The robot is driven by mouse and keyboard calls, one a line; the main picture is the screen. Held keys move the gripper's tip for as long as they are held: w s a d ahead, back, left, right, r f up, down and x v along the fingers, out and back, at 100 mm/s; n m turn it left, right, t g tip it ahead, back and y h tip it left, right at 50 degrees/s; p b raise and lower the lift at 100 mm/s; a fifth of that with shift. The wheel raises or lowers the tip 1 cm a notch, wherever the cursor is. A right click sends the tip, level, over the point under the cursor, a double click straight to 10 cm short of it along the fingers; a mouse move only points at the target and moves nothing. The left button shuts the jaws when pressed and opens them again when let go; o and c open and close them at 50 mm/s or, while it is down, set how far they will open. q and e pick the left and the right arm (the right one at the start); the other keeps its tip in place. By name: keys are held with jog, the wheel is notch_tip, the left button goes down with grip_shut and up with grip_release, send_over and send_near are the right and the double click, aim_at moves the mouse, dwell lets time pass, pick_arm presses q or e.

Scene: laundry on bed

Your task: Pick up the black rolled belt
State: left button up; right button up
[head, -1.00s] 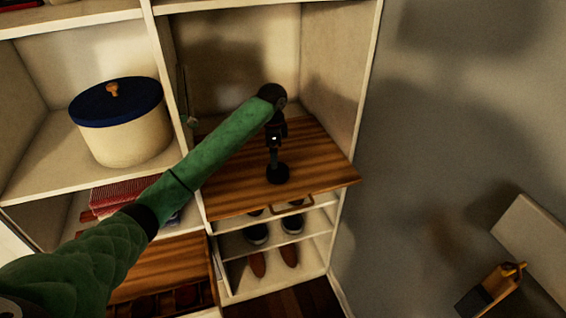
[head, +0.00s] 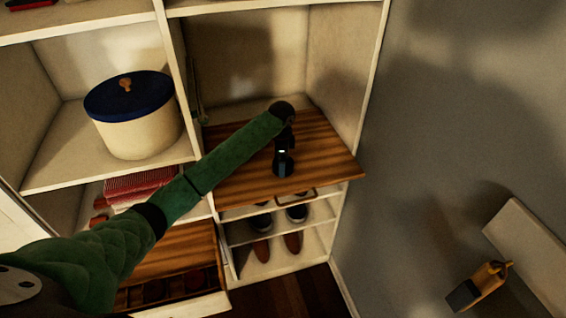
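A small dark shape (head: 283,170) sits on the striped wooden surface (head: 325,165) of the right cabinet bay. It looks like the black rolled belt, but it blends with my gripper. My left arm reaches in from the left, and my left gripper (head: 284,158) points down right over this shape, seemingly touching it. The fingers are too small and dark to tell whether they are open or shut.
A cream round box with a blue lid (head: 134,115) stands on the left shelf. Red folded cloth (head: 140,184) lies below it. An open drawer (head: 170,290) shows at lower left. Shoes (head: 292,242) stand under the wooden surface. A grey wall (head: 430,150) bounds the right side.

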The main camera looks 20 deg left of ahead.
pick_arm(q)
jog(key=shift+w+f, duration=0.15)
jog(key=shift+f, duration=0.2)
jog(key=shift+c, duration=0.5)
jog(key=shift+r, duration=0.1)
jog(key=c, duration=1.1)
